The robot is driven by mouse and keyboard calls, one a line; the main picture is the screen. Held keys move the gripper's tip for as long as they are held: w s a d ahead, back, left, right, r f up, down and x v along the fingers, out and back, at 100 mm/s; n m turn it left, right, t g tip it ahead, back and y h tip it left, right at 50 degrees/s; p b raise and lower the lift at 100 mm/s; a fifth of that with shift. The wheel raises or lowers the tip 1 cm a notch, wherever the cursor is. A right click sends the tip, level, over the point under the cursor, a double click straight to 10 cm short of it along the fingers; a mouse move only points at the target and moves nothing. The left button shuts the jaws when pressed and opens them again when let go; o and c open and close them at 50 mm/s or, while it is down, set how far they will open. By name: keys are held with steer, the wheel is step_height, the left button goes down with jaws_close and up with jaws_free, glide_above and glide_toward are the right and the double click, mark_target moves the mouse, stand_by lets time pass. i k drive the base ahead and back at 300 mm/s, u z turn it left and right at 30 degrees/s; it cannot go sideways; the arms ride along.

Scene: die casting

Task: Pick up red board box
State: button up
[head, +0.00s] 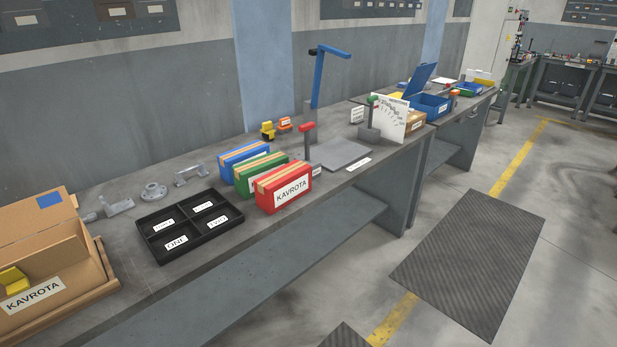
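A red box (290,191) with a white KAVROTA label and a tan stripe on top stands upright near the front edge of the grey workbench (130,247). A green box (242,182) stands close behind it, and a blue box (237,154) stands behind the green one. The red box partly covers the green one. My gripper does not show in the head view.
A black compartment tray (153,251) lies left of the boxes. An open cardboard KAVROTA box (73,286) stands at the left end. Grey metal parts lie behind the tray.

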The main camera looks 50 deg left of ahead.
mark_target(274, 191)
steer(key=i, duration=1.45)
steer(key=u, duration=3.45)
